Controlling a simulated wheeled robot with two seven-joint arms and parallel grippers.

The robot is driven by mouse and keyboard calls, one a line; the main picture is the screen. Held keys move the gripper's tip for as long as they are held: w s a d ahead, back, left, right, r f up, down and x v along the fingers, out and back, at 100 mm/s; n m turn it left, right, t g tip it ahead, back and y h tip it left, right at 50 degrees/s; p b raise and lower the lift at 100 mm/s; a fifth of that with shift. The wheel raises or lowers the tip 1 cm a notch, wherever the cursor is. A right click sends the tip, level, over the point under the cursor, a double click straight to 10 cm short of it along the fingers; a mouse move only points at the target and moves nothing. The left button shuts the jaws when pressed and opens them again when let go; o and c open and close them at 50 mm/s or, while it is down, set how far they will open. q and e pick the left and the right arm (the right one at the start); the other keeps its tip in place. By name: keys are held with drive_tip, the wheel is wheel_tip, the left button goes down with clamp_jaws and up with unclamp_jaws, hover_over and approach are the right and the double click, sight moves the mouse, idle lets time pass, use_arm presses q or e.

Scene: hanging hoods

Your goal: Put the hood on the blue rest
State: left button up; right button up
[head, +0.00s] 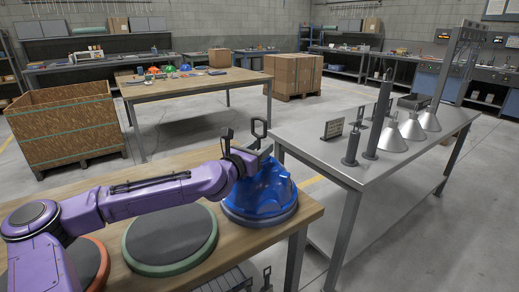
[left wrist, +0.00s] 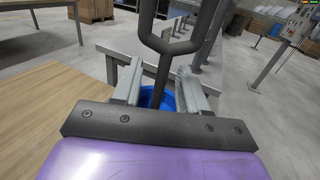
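A glossy blue lobed hood (head: 258,190) sits upright at the right end of the wooden table in the head view. A blue-rimmed disc, the blue rest (head: 262,219), shows under it; most of it is covered. A dark stem with a loop handle (head: 259,128) rises above the hood. In the left wrist view the loop and stem (left wrist: 163,50) stand in front of my left gripper (left wrist: 160,78). The fingers are on both sides of the stem, with gaps visible. A little blue hood (left wrist: 150,97) shows below. My right gripper is out of view.
A green-rimmed rest (head: 170,240) lies empty left of the hood; an orange-rimmed one (head: 88,262) is partly behind my arm. The steel table (head: 365,175) on the right holds silver cone hoods (head: 391,140), dark posts and a small sign (head: 333,129).

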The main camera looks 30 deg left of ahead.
use_arm(q)
drive_tip(key=shift+r, duration=0.1)
drive_tip(key=shift+s, duration=0.3)
drive_tip(key=s+p, duration=0.5)
drive_tip(key=s, duration=0.6)
drive_tip(key=shift+s+p, duration=0.25)
drive_tip(key=shift+p, duration=0.05)
